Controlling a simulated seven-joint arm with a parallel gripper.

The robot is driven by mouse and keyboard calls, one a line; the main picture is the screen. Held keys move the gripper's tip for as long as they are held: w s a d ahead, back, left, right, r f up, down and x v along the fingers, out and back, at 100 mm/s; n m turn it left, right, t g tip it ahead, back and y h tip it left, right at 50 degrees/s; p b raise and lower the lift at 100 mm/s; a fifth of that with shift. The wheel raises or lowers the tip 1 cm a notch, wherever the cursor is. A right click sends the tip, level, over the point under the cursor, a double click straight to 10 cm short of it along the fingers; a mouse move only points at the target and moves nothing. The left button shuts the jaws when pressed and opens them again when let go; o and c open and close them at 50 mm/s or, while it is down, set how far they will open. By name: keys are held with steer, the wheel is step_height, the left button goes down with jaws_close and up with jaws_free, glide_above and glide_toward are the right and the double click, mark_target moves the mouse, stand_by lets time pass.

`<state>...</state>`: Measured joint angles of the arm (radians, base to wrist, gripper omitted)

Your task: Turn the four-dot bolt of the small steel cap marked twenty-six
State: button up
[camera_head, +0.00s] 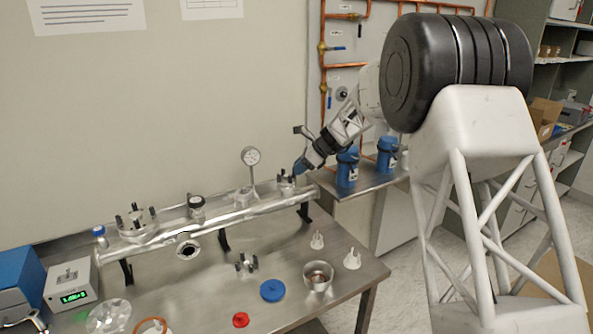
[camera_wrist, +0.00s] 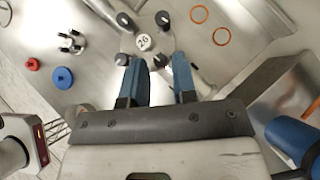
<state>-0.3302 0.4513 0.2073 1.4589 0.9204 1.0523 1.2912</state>
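The small steel cap marked 26 (camera_wrist: 143,42) shows in the wrist view with black-headed bolts around it. One bolt (camera_wrist: 162,18) is at its upper right, and another (camera_wrist: 161,60) is at its lower right, close to my fingertips. The dots on the bolt heads are too small to read. In the head view the cap (camera_head: 287,186) sits at the right end of the steel pipe, partly hidden by my gripper. My gripper (camera_wrist: 158,61) has its two blue fingers apart, with nothing clearly held between them. In the head view my gripper (camera_head: 301,167) is tilted down beside the cap.
The steel pipe (camera_head: 245,213) runs along the table, with a gauge (camera_head: 251,157) left of the cap and a larger bolted flange (camera_head: 137,228) further left. A blue disc (camera_head: 272,290) and a red cap (camera_head: 240,320) lie in front. Blue canisters (camera_head: 347,168) stand at the right.

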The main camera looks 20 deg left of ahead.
steer(key=shift+v, duration=3)
steer(key=n+g+h, duration=0.3)
steer(key=n+h, duration=0.9)
steer(key=n, duration=1.2)
glide_toward(283, 172)
steer(key=shift+d+f, duration=0.1)
steer(key=shift+f, duration=0.05)
steer(key=shift+x, duration=3.95)
steer(key=shift+w, duration=0.15)
steer(key=shift+c, duration=0.4)
